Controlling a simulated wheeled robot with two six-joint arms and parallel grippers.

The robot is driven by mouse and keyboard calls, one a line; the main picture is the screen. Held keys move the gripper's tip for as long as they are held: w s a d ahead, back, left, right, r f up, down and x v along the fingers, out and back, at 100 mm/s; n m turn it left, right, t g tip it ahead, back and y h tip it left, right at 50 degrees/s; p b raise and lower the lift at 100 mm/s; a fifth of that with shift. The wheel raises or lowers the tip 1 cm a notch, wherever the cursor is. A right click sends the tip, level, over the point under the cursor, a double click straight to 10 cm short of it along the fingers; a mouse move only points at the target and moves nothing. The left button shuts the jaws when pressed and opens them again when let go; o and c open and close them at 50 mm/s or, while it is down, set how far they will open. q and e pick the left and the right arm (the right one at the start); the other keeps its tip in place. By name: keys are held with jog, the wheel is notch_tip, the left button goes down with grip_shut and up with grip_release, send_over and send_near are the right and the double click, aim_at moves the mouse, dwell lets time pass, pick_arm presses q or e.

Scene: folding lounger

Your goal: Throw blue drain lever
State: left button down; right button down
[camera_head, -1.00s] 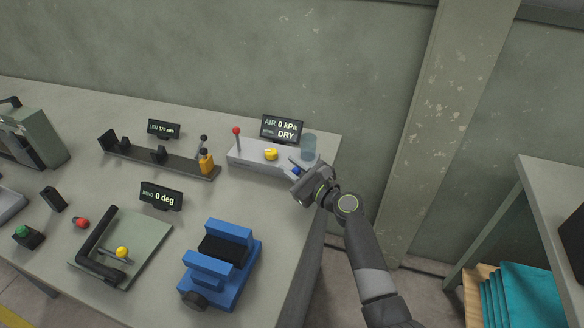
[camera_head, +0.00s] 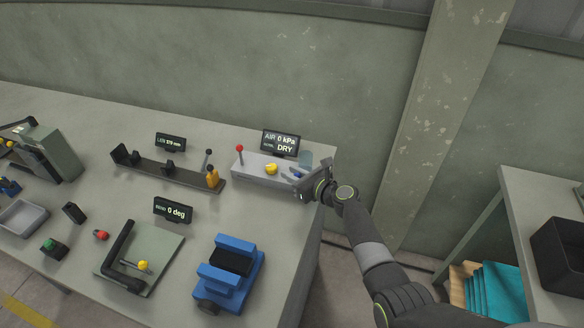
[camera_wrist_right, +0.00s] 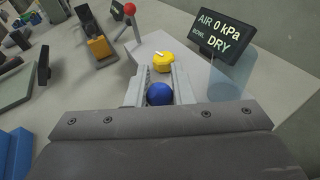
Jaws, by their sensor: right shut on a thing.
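The blue drain lever's round knob (camera_wrist_right: 160,94) sits between the two fingers of my right gripper (camera_wrist_right: 158,88), which is shut on it. In the head view a bit of the blue lever (camera_head: 298,175) shows beside the right gripper (camera_head: 294,178), at the right end of the grey air unit (camera_head: 250,167). The lever's stem is hidden. A display (camera_head: 280,142) behind the unit reads AIR 0 kPa and BOWL DRY. A clear bowl (camera_wrist_right: 230,88) stands right of the fingers. My left gripper is out of view.
On the unit are a yellow knob (camera_head: 271,169) and a red-topped lever (camera_head: 239,149). A dark rail fixture (camera_head: 160,172) lies to the left. A blue vise (camera_head: 229,272) stands in front. The bench's right edge is close to my right arm.

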jog(key=shift+w+d+m+g+p, duration=0.25)
jog(key=shift+m+g+p, duration=0.4)
jog(key=shift+p, duration=0.4)
jog(key=shift+a, duration=0.1)
jog(key=c, duration=1.3)
grip_release()
jog(key=shift+w, duration=0.1)
jog(key=shift+r, duration=0.1)
jog(key=shift+r, duration=0.1)
